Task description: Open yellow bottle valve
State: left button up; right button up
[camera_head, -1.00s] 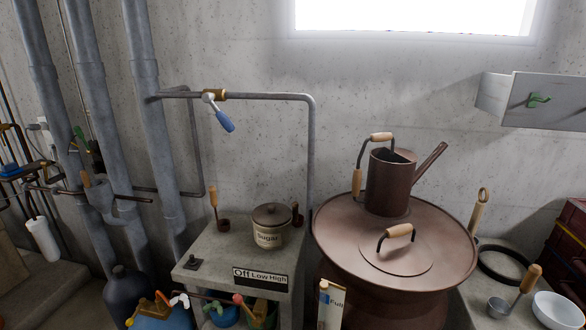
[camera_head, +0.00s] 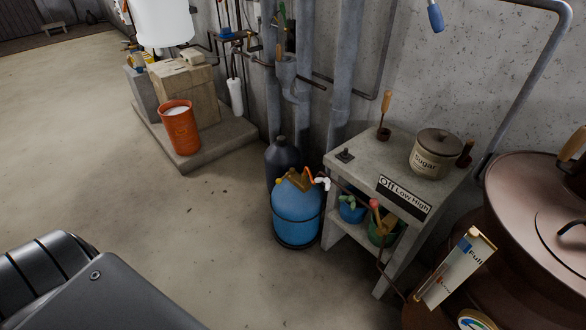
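A blue gas bottle (camera_head: 297,218) stands upright on the floor in the middle, left of the concrete stand. A yellow-brown valve fitting (camera_head: 291,180) sits on top of it, with an orange curved piece and a white fitting (camera_head: 322,183) at its right. I cannot tell from here whether the valve is open or closed. Neither gripper shows in this view. Only a dark grey part of my own body fills the bottom left corner.
A dark bottle (camera_head: 282,152) stands behind the blue one. The concrete stand (camera_head: 392,152) holds a sugar pot (camera_head: 435,153) and carries an Off/Low/High label (camera_head: 404,198). A copper still (camera_head: 525,205) is at right. An orange bucket (camera_head: 180,127) stands left; the floor before it is clear.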

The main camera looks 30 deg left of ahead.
aim_at(292, 170)
jog(key=k, duration=0.5)
jog(key=u, duration=0.6)
jog(key=i, duration=1.65)
jog(key=z, duration=0.7)
